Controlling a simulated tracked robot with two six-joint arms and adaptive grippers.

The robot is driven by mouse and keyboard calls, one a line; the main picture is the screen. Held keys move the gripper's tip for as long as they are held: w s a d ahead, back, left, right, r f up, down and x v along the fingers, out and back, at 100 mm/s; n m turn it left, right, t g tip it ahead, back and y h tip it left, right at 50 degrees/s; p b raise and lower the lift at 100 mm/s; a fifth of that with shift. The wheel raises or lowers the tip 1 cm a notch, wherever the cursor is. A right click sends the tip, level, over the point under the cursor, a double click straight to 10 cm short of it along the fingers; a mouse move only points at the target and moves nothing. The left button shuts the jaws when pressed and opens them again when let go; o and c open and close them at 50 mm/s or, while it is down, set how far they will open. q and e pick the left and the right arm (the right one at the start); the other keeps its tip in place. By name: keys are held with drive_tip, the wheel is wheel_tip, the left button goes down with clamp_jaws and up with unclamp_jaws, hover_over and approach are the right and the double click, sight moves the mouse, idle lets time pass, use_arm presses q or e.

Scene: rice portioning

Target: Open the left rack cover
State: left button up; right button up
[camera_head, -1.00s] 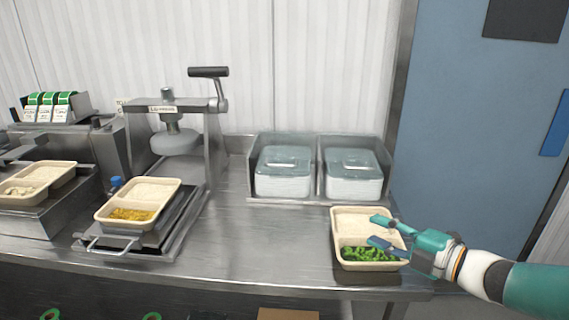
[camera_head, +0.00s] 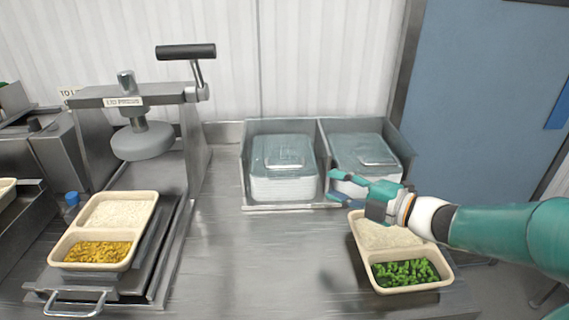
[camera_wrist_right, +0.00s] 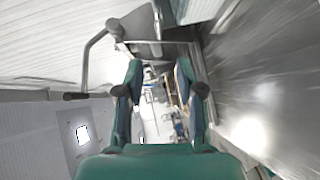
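The rack (camera_head: 318,135) is a steel holder with two bays at the back of the table. The left bay holds a white stack under a clear bluish cover (camera_head: 283,153), which lies flat and closed with a raised handle on top. The right bay holds a like stack under its own cover (camera_head: 364,150), also closed. My right gripper (camera_head: 332,188) is open and empty, pointing left in front of the right bay, apart from the left cover. Its two parted fingers also show in the right wrist view (camera_wrist_right: 160,80). My left gripper is not in view.
A tray with rice and green vegetables (camera_head: 408,278) stands below my right arm. A press (camera_head: 140,140) with a black handle stands at left, with a tray of rice and yellow food (camera_head: 104,232) before it. The middle of the table (camera_head: 245,260) is clear.

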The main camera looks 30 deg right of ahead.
sight(287, 168)
drive_tip(key=p+x, duration=0.1)
drive_tip(key=x, duration=1.4)
drive_tip(key=shift+d+p, duration=0.15)
drive_tip(key=shift+p, duration=0.25)
drive_tip(key=shift+s, duration=0.1)
clamp_jaws()
